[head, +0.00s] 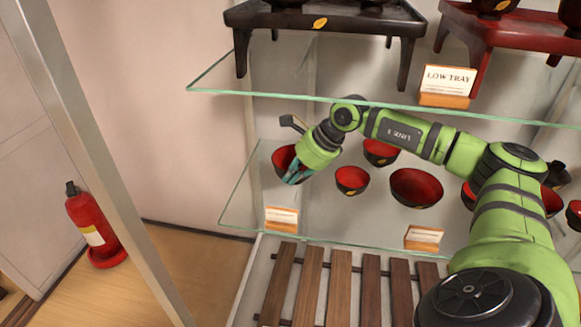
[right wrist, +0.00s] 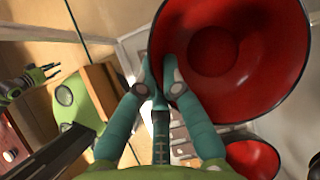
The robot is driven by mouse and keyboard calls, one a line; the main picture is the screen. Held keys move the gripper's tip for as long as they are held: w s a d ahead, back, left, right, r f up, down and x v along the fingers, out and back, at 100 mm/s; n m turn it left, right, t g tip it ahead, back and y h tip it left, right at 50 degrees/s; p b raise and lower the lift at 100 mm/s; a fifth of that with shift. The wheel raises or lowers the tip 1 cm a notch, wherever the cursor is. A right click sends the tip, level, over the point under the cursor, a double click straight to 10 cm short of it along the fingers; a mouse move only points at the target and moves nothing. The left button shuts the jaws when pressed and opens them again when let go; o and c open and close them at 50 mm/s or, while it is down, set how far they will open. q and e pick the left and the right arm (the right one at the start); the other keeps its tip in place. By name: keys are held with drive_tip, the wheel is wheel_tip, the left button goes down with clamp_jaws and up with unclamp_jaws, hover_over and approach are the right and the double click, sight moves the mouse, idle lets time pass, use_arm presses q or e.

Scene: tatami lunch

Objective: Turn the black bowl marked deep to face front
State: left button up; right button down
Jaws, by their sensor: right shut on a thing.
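My right gripper (head: 297,172) is shut on the rim of a bowl (head: 281,159) with a black outside and red inside, at the left end of the middle glass shelf. In the right wrist view the bowl (right wrist: 232,55) fills the upper right, with its red inside facing the camera and the teal fingers (right wrist: 160,85) at its left edge. No mark on it is visible, and the gripper hides part of it in the head view. My left gripper (right wrist: 42,76) shows small at the left of the right wrist view, its dark fingers apart; it is outside the head view.
A small bowl (head: 352,180), a wide bowl (head: 416,188) and another bowl (head: 380,152) stand right of the held one. Cards (head: 281,216) (head: 423,237) stand at the shelf front, their text too small to read. The upper glass shelf (head: 340,98) is above my arm.

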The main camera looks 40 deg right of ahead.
drive_tip(key=shift+d+f, duration=0.1)
drive_tip(key=shift+d, duration=0.05)
drive_tip(key=n, duration=0.1)
drive_tip(key=d+n+g+y, duration=0.1)
drive_tip(key=n, duration=0.1)
drive_tip(key=shift+s+b, duration=0.3)
drive_tip(key=shift+b, duration=0.05)
drive_tip(key=shift+s+d+n+g+y, duration=0.2)
drive_tip(key=shift+d+n+g+y, duration=0.25)
drive_tip(key=shift+n, duration=0.55)
drive_tip(key=shift+d+r+n+g+y, duration=0.25)
drive_tip(key=shift+n+g, duration=0.1)
drive_tip(key=shift+n, duration=0.25)
drive_tip(key=shift+s+d+f+n+g+p, duration=0.1)
drive_tip(key=shift+d+n+g+p, duration=0.15)
drive_tip(key=shift+n, duration=0.3)
drive_tip(key=shift+s+d+n+g+p, duration=0.15)
drive_tip(key=shift+n+g+p, duration=0.15)
drive_tip(key=shift+n, duration=0.25)
drive_tip(key=shift+f+b, duration=0.4)
drive_tip(key=shift+f, duration=0.1)
use_arm(q)
drive_tip(key=shift+s+a+g, duration=0.15)
drive_tip(key=shift+s+g, duration=0.35)
drive_tip(key=shift+s, duration=0.4)
use_arm(e)
drive_tip(key=shift+d+f, duration=0.1)
drive_tip(key=shift+f, duration=0.25)
use_arm(q)
drive_tip(key=shift+r, duration=0.1)
